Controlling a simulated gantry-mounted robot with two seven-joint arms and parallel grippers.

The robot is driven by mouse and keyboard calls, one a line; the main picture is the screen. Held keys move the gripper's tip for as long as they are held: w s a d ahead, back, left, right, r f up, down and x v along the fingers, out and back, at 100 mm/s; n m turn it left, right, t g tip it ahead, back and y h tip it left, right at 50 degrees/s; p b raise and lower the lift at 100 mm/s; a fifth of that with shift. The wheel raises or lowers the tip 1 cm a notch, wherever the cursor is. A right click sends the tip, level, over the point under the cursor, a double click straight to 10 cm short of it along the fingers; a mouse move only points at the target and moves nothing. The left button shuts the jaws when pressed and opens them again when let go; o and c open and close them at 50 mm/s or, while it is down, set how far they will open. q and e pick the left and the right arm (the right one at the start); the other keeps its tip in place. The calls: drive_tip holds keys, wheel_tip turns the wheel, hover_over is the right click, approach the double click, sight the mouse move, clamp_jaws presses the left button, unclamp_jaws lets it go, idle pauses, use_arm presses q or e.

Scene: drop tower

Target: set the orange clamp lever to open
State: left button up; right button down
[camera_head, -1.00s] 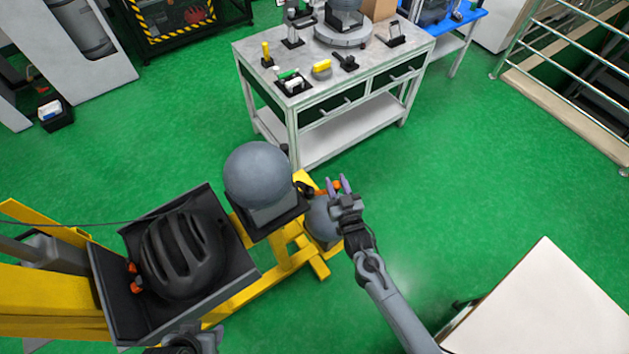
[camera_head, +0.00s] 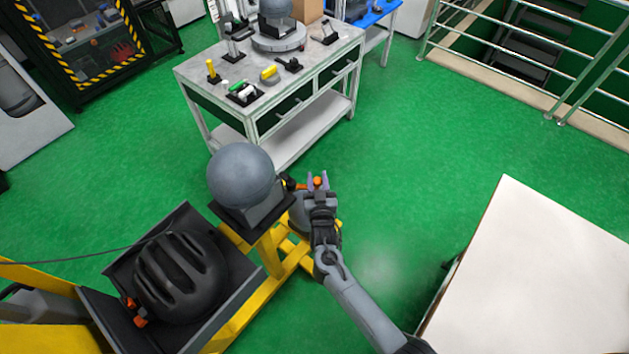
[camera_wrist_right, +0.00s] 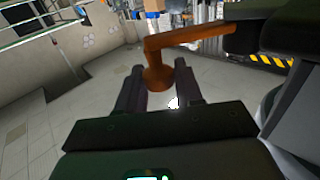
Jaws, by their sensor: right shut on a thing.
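The orange clamp lever (camera_head: 304,185) sticks out to the right beside the grey ball headform (camera_head: 241,175) on the yellow stand. In the right wrist view the lever (camera_wrist_right: 190,37) shows as an orange arm with a downward knob end (camera_wrist_right: 159,78). My right gripper (camera_head: 318,181) is at the lever's outer end. Its two dark fingers (camera_wrist_right: 160,88) stand on either side of the knob and are shut on it. The lever's pivot is partly hidden by dark parts. My left gripper does not show in the head view.
A black helmet (camera_head: 180,275) lies in a grey tray left of the headform. A white table (camera_head: 530,280) stands at the lower right. A grey workbench (camera_head: 320,70) with tools stands behind. Green floor (camera_head: 430,140) is clear between them.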

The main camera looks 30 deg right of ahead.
drive_tip(key=c, duration=1)
unclamp_jaws()
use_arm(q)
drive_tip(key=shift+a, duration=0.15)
use_arm(e)
drive_tip(key=shift+o, duration=0.8)
